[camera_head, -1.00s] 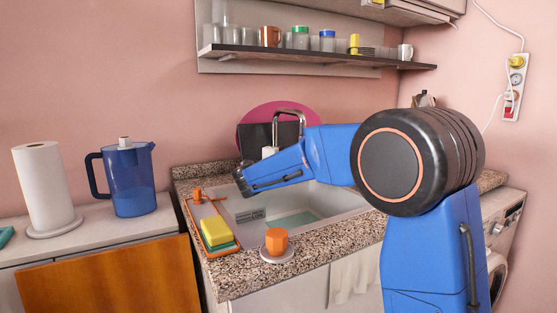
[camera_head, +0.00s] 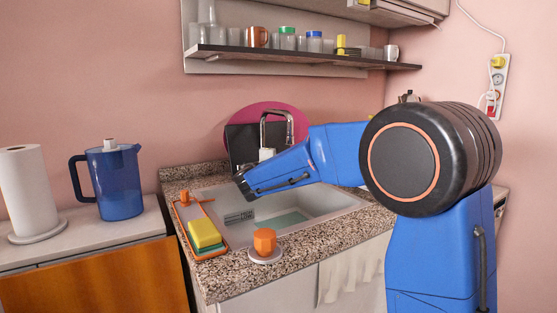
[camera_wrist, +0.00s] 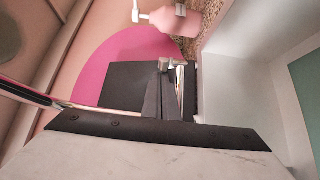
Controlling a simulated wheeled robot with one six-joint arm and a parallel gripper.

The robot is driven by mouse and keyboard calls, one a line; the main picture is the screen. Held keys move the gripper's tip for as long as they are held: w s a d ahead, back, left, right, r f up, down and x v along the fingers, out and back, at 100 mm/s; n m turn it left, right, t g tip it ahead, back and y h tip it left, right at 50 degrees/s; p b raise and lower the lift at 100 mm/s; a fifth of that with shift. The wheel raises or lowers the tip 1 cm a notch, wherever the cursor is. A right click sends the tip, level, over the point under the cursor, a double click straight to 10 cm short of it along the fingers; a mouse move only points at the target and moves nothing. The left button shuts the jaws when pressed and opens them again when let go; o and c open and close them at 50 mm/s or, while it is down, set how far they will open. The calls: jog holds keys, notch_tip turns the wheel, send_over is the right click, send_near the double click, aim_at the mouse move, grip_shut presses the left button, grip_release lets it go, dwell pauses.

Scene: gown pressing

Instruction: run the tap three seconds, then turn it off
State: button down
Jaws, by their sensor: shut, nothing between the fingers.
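The chrome tap (camera_head: 277,118) rises in an arch behind the sink (camera_head: 325,199). Its base is hidden by my arm in the head view. In the wrist view a chrome part, seemingly of the tap (camera_wrist: 180,77), shows right beside my finger ends. My gripper (camera_head: 241,188) is shut and empty, hanging over the left part of the sink in the head view. In the wrist view my gripper (camera_wrist: 164,66) points toward the tap area; I cannot tell if it touches it. I see no clear water stream.
An orange tray (camera_head: 184,229) with a yellow sponge (camera_head: 204,233) and an orange cup-shaped object (camera_head: 264,240) stand on the counter's front left. A blue jug (camera_head: 116,182) and paper roll (camera_head: 27,190) are further left. A pink bottle (camera_wrist: 176,20) shows in the wrist view.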

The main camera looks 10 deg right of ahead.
jog(key=s+d+n+t+y, duration=0.1)
jog(key=d+y, duration=0.1)
jog(key=d, duration=0.4)
jog(key=shift+s+d+n, duration=0.3)
jog(key=shift+s+n, duration=0.05)
jog(key=shift+n, duration=0.05)
dwell(0.8)
